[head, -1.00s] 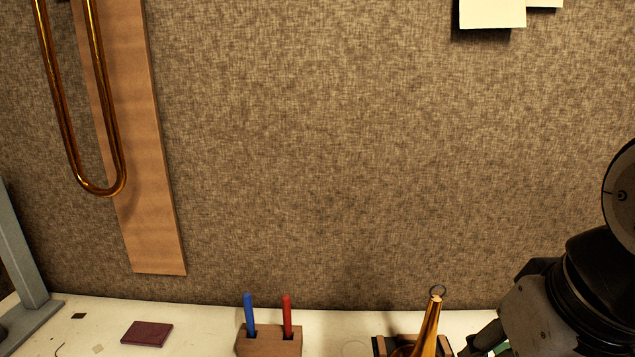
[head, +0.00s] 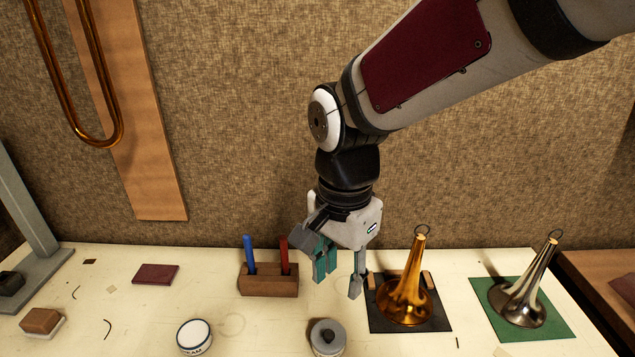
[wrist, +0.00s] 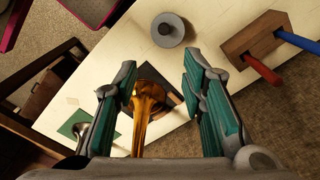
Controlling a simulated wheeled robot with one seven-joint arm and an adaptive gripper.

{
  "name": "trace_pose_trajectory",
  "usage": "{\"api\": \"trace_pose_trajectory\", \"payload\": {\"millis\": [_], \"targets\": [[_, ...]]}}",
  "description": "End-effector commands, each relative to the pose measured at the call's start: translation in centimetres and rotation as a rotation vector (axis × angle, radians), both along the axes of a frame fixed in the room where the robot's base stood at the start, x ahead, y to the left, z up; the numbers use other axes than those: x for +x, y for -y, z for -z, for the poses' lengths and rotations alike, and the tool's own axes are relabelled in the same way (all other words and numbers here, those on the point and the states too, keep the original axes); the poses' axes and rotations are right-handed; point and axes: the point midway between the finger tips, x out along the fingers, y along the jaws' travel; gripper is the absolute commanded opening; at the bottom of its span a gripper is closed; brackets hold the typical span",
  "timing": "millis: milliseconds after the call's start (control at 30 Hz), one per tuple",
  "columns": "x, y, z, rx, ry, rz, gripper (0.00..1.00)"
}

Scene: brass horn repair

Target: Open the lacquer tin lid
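A round grey tin with a dark knob on its lid (head: 327,338) stands at the front edge of the head view, partly cut off. It looks like the lacquer tin, though I can read no label on it. The lid appears seated. The tin also shows at the top of the wrist view (wrist: 168,30), beyond my fingertips. My gripper (head: 338,283) hangs above the bench, behind the tin and apart from it. Its teal-padded fingers are spread and empty, as the wrist view (wrist: 160,78) also shows.
A white labelled jar (head: 195,337) stands left of the tin. A wooden block (head: 268,285) with blue and red handles is behind. A brass bell (head: 405,298) on a dark mat is just right of my gripper; a silver bell (head: 522,300) on green is farther right.

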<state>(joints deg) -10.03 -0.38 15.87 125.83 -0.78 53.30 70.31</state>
Motion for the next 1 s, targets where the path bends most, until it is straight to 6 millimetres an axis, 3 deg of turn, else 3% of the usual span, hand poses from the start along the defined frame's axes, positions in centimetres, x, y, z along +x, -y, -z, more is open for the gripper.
{"api": "trace_pose_trajectory", "payload": {"millis": [267, 800, 1000], "targets": [[0.2, -1.3, 1.8, 0.002, -0.028, 0.054, 0.37], [0.1, -1.2, 11.6, 0.001, -0.030, 0.051, 0.37], [0.1, -1.2, 13.9, 0.002, -0.027, 0.052, 0.37]]}}
